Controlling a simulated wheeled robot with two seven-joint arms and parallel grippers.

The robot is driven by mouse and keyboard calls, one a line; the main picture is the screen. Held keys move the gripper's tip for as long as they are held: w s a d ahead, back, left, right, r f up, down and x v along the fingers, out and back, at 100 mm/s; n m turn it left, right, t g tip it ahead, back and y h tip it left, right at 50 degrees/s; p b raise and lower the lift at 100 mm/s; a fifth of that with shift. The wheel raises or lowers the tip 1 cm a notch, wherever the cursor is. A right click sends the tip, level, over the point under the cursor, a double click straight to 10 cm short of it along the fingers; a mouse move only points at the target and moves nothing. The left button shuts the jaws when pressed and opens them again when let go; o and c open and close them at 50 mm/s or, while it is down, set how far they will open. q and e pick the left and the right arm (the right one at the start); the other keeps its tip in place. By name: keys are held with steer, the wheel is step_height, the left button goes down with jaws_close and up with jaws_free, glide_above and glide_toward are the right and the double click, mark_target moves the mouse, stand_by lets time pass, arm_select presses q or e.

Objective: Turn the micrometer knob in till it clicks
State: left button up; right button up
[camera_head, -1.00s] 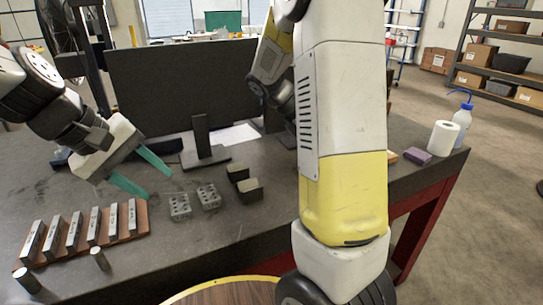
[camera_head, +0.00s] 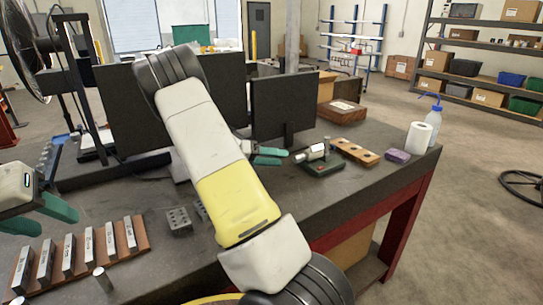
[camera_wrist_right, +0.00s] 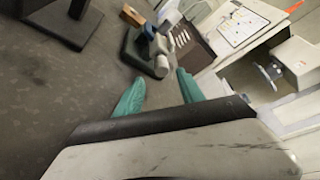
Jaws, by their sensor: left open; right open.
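The micrometer (camera_head: 316,153) is clamped in a small stand with a dark green base (camera_head: 325,167) on the right part of the bench. In the right wrist view the stand with the micrometer (camera_wrist_right: 158,45) lies ahead of the fingertips. My right gripper (camera_head: 283,156) has teal fingers and is just left of the micrometer, apart from it. In its wrist view the right gripper (camera_wrist_right: 160,85) is open with nothing between the fingers. My left gripper (camera_head: 57,221) is open and empty at the left edge, above the bench.
A wooden block with holes (camera_head: 355,151), a purple block (camera_head: 397,156), a white roll (camera_head: 418,138) and a bottle (camera_head: 434,121) stand right of the micrometer. A monitor (camera_head: 285,107) stands behind. A rack of gauge blocks (camera_head: 138,233) is at the front left.

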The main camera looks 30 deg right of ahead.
mark_target(293, 159)
steer(key=x, duration=0.7)
steer(key=shift+d, duration=0.3)
jaws_close()
